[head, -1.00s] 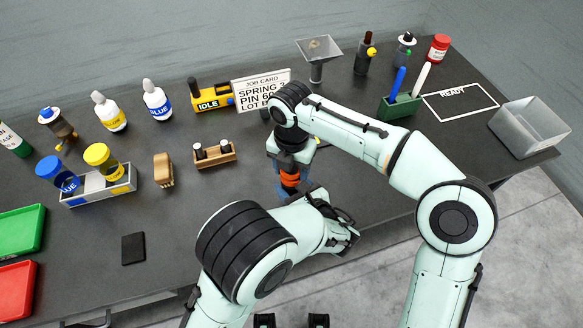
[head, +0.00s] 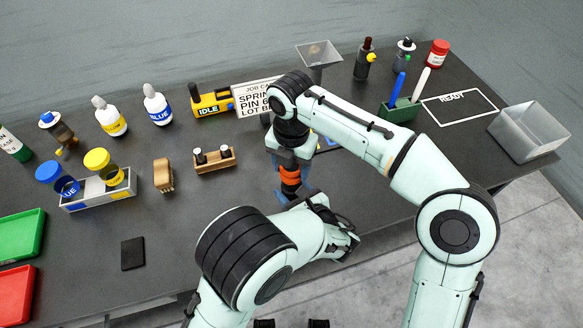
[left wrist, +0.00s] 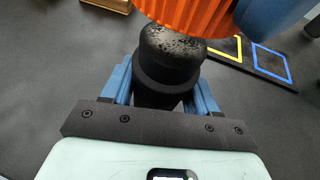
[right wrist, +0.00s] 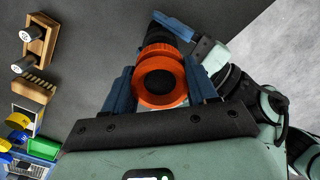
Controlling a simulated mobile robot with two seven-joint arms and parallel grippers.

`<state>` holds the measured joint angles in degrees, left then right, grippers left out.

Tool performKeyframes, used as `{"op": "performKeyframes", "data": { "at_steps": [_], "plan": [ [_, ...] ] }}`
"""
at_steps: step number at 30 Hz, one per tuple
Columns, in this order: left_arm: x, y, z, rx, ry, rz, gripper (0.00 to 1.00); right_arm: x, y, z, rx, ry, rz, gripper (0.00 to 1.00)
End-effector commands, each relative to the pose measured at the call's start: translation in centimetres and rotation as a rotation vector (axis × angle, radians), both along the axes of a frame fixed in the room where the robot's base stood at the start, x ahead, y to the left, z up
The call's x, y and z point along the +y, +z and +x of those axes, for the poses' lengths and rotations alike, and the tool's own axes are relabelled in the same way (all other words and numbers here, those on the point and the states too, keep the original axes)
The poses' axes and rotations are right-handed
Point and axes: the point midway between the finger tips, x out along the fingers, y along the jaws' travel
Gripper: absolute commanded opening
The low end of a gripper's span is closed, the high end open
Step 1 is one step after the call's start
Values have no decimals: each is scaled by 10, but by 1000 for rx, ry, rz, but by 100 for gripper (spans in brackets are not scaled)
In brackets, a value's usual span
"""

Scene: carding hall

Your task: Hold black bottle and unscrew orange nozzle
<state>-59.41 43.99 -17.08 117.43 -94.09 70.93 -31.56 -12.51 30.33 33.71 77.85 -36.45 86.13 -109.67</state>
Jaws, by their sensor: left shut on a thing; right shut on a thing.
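The orange nozzle (head: 290,177) shows below my right gripper (head: 291,158) in the head view. In the right wrist view it is a ribbed orange ring (right wrist: 160,62) with a dark centre, held between my right gripper's blue fingers (right wrist: 163,92). The black bottle (left wrist: 170,58) is between my left gripper's blue fingers (left wrist: 160,88) in the left wrist view, its dark top speckled. The nozzle (left wrist: 190,14) overlaps the bottle's end there. I cannot tell whether a gap separates them. In the head view my left gripper (head: 292,196) is just below the nozzle, and the bottle is mostly hidden.
A job card (head: 258,97) stands behind. A clear bin (head: 530,132) is at the right edge.

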Motion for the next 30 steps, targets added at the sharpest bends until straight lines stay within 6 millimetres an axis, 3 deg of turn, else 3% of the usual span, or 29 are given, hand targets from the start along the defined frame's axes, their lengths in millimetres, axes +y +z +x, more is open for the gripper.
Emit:
{"op": "performKeyframes", "data": {
  "at_steps": [6, 13, 14, 16, 17, 26, 30],
  "plan": [
    [0, 0, 0, 0, 0, 0, 0, 0, 23, 0, -2, 0, 1, 21],
    [0, 0, 0, 0, 0, 0, 0, 0, 25, 0, 0, 1, 0, 21],
    [0, 0, 0, 0, 0, 0, 62, 0, 25, 0, 0, 1, 0, 21],
    [0, 0, 0, 0, 0, 0, 85, 0, 25, 0, 0, 1, 0, 21],
    [0, 0, 0, 0, 0, 0, 89, 0, 25, 0, 0, 1, 0, 21],
    [-1, 1, -1, 0, -1, 0, 89, 0, 24, 0, 0, 1, 0, 21],
    [-8, 5, -12, 0, -4, -2, 89, 0, 23, -1, 1, 1, 0, 21]
  ]
}}
